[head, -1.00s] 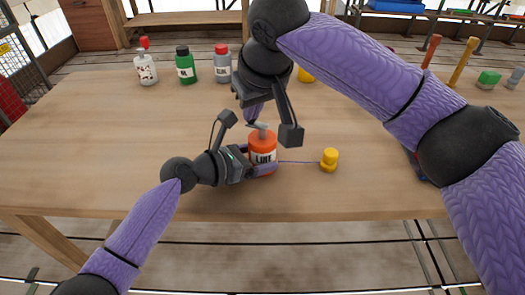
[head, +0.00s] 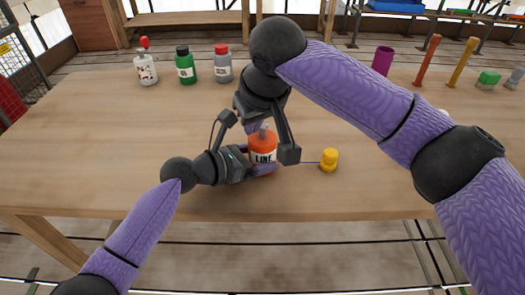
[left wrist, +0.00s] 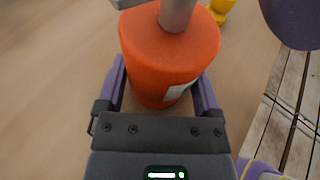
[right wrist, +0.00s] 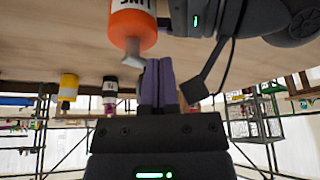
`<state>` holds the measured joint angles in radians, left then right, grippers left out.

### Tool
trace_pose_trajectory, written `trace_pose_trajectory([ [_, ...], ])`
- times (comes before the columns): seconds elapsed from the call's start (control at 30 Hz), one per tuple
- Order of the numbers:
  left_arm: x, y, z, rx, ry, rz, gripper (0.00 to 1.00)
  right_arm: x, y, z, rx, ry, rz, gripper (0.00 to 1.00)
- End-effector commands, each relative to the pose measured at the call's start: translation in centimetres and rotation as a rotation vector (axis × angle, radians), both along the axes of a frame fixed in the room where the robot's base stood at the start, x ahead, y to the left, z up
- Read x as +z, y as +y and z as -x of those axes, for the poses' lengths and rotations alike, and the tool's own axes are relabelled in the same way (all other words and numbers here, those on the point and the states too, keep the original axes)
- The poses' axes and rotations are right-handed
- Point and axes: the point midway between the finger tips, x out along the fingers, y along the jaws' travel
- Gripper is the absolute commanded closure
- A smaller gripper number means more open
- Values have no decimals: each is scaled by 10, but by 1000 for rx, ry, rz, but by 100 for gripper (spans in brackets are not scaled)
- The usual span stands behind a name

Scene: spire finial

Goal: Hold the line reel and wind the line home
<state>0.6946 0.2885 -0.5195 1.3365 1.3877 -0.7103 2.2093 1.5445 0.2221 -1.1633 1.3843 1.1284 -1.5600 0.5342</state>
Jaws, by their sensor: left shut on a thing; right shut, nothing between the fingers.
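The orange-red line reel (head: 263,157), labelled LINE, stands upright near the table's front edge. My left gripper (head: 257,160) is shut around its body from the left; the left wrist view shows a finger on each side of the reel (left wrist: 165,60). A grey crank (left wrist: 177,12) rises from its top and shows beside my fingers in the right wrist view (right wrist: 133,55). My right gripper (right wrist: 158,72) is shut and empty, just beside the crank; I cannot tell if they touch. A thin purple line runs right from the reel to a yellow weight-like piece (head: 329,160).
White (head: 146,68), green (head: 186,66) and grey (head: 223,65) bottles stand at the back left. A purple cup (head: 382,61), red (head: 428,58) and yellow (head: 463,62) handled tools and a green block (head: 488,79) sit at the back right. The table's left is clear.

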Motion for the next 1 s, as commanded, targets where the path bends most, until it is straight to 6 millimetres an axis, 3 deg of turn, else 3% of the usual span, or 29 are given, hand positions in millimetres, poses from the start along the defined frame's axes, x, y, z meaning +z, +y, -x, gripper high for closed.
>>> trace_pose_trajectory([
  [1.0,-1,0,0,-1,1,-1,49,0,4,-16,1,0,0,100],
])
